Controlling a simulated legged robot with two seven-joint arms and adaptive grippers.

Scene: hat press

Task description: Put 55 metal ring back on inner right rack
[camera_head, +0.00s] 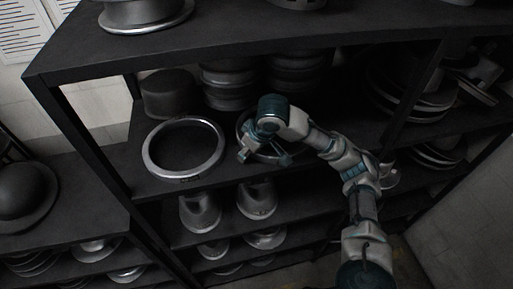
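A large pale metal ring (152,143) lies flat on the left part of the rack's upper inner shelf (150,188), with dark shelf showing through its middle. A second round metal rim (241,120) is on the same shelf to its right, largely hidden behind my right gripper. I cannot read a number on either. My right gripper (263,159) reaches in from the lower right and points down over this second rim. Its fingers look spread apart, with nothing visible held between them. Whether it touches the rim cannot be told. My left gripper is not in view.
Stacked dark metal blocks (229,86) stand behind the rings. The rack's top board (200,48) overhangs the shelf, and a post (92,143) bounds its left side. Stacked metal plates (412,100) fill the right bay. Hat-shaped forms (199,213) sit on the shelf below.

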